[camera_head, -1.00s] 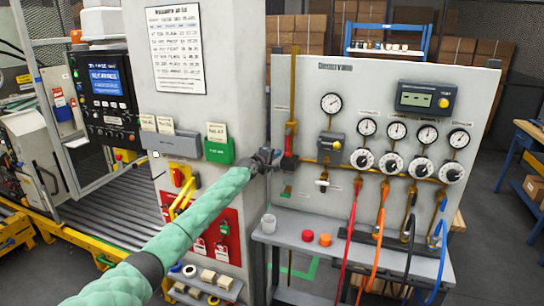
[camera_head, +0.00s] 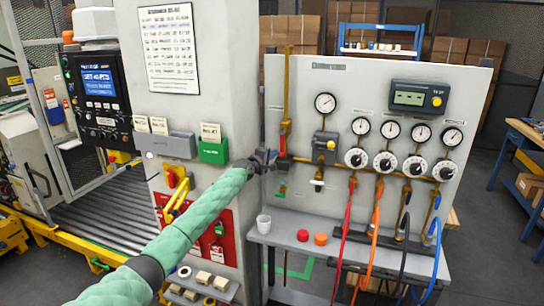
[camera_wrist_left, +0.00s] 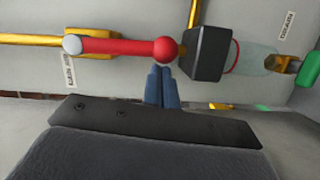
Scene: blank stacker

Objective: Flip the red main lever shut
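The red main lever (camera_head: 285,138) is on the vertical yellow pipe at the left edge of the gauge panel. In the left wrist view the lever (camera_wrist_left: 125,47) lies along the pipe, from a pale pivot to a red ball end beside a dark block (camera_wrist_left: 207,53). My left gripper (camera_head: 272,160) is at the lever's lower end in the head view. In the left wrist view its two blue-grey fingers (camera_wrist_left: 160,70) are together, with tips right by the red ball. I cannot tell whether they touch it. Nothing shows between them. My right gripper is not in view.
The gauge panel (camera_head: 460,85) carries several gauges and white dials, right of the lever. A grey pillar (camera_head: 225,90) with a green card holder (camera_head: 213,152) stands left.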

